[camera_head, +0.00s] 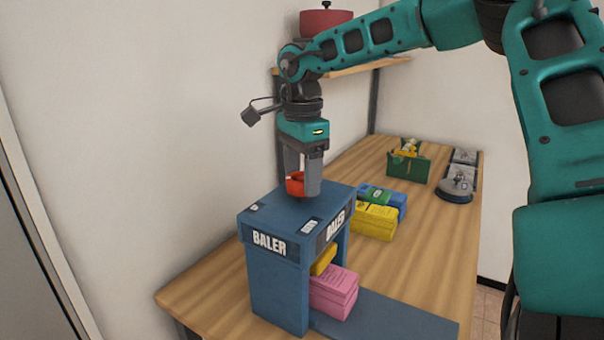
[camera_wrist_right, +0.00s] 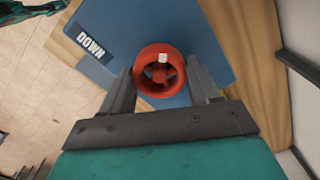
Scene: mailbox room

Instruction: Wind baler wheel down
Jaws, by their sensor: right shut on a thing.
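The blue baler (camera_head: 268,244) stands on the wooden table's near left end. Its red wheel (camera_wrist_right: 160,72) sits on top, with a small white mark on its rim; the wheel also shows in the head view (camera_head: 294,184). My right gripper (camera_head: 304,188) points straight down over the baler top and is shut on the wheel, one finger on each side in the wrist view (camera_wrist_right: 163,92). A "DOWN" label (camera_wrist_right: 90,44) is beside the wheel. A yellow press part (camera_head: 323,261) shows above pink bundled paper (camera_head: 334,292) in the baler opening. My left gripper is out of view.
Yellow (camera_head: 374,221) and blue-green (camera_head: 382,196) bundles lie behind the baler. A green crate (camera_head: 409,166) and a grey round object (camera_head: 456,190) are farther back. A shelf (camera_head: 350,70) with a red pot (camera_head: 325,22) hangs on the wall. Bare tabletop (camera_head: 425,235) lies to the right.

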